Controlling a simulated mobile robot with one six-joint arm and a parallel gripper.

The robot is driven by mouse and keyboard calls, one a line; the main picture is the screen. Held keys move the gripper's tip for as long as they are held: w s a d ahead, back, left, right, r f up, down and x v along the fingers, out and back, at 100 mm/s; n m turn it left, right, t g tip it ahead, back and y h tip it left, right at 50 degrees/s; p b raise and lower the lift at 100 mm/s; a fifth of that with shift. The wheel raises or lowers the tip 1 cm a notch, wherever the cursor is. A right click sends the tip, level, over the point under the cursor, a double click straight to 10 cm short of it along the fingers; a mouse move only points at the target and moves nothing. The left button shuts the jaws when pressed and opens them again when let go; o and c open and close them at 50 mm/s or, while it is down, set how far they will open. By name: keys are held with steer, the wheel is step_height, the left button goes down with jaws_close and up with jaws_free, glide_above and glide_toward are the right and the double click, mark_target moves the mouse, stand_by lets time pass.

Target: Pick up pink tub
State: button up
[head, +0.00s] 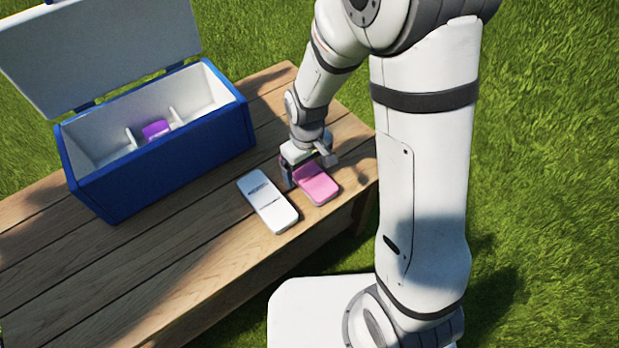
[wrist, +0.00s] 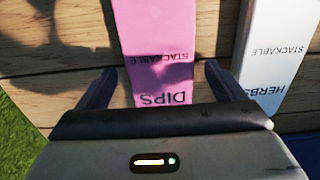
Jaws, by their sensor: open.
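The pink tub (head: 318,184) lies on the wooden table near its right end. In the wrist view the pink tub (wrist: 155,45) shows the words "STACKABLE" and "DIPS" on its top. My gripper (head: 308,172) is open over the far end of the tub. In the wrist view its two fingers (wrist: 160,88) stand one on each side of the tub, with a small gap on each side. Whether the fingertips reach below the tub's top is hard to tell. The tub's near end in the wrist view is hidden by the gripper body.
A white tub (head: 268,201) marked "HERBS" in the wrist view (wrist: 275,50) lies close beside the pink one. A blue cooler (head: 165,165) with white dividers and a raised lid (head: 95,45) stands at left, a purple tub (head: 156,130) inside. The table's front left (head: 130,270) is clear.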

steer(key=shift+f, duration=0.5)
steer(key=shift+r, duration=0.1)
steer(key=shift+c, duration=0.4)
steer(key=c, duration=1.1)
steer(key=shift+r, duration=0.1)
